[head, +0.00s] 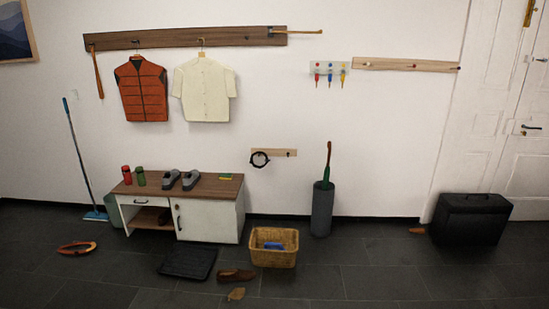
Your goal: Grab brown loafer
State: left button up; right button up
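A brown loafer (236,275) lies on the dark tiled floor, in front of and left of the wicker basket (286,260) and right of the black tray (187,263). Neither of my grippers shows in the head view.
A white bench cabinet (210,222) with grey shoes (181,180) and two bottles on top stands against the wall. An umbrella stand (321,208) and a black case (471,219) stand to the right. Right foreground floor is clear.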

aim_at(222, 276)
jog(key=i+u, duration=0.35)
jog(key=i, duration=0.45)
jog(key=i+l+u, duration=0.3)
jog(key=i, duration=0.45)
jog(key=i+j+z, duration=0.2)
jog(key=i, duration=0.3)
jog(key=i+j+z, duration=0.15)
jog(key=i+j, duration=0.2)
jog(key=i, duration=0.15)
